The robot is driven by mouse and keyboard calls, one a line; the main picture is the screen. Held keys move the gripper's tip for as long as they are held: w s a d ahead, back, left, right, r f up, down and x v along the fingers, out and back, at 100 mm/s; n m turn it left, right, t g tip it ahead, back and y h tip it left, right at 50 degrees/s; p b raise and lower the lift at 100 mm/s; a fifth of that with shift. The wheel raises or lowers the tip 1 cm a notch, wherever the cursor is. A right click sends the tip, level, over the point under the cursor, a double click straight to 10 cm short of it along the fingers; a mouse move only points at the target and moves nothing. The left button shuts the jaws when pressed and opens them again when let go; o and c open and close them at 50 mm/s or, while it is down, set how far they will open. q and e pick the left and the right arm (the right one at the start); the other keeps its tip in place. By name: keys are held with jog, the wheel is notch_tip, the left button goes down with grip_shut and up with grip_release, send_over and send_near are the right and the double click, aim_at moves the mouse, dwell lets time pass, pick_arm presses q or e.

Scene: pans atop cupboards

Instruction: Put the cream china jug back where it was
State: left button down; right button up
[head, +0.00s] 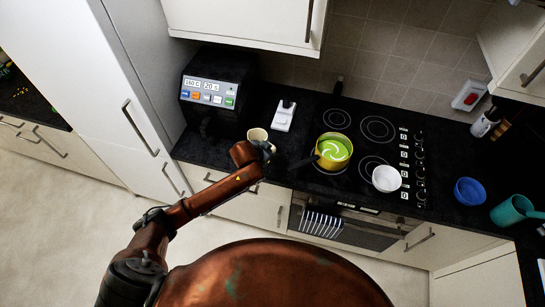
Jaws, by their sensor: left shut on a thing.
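The cream china jug (257,134) is small in the head view, at the far end of my left arm, over the dark worktop in front of the black appliance. My left gripper (265,146) is shut on the jug, and the gripper hides its near side. I cannot tell whether the jug touches the worktop. My right gripper is not in view.
A black appliance (212,92) with a lit panel stands behind left of the jug. A white device (284,115) lies to its right. The hob (378,128) carries a yellow pan (345,149) and a white bowl (386,178). A blue bowl (469,191) and teal mug (510,211) stand far right.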

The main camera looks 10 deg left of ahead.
pick_arm(q)
jog(key=shift+w+a+f, duration=0.15)
jog(key=shift+w+f, duration=0.3)
jog(key=shift+f, duration=0.05)
jog(key=shift+w+a+f+p, duration=0.15)
jog(key=shift+f+p, duration=0.2)
jog(key=shift+f, duration=1.4)
jog(key=shift+f, duration=0.15)
jog(key=c, duration=2)
grip_release()
jog(key=shift+s+r, duration=0.2)
jog(key=shift+r, duration=0.1)
jog(key=v, duration=1.1)
jog(key=shift+s+a+r, duration=0.1)
jog(key=shift+s+r, duration=0.05)
jog(key=shift+r, duration=0.05)
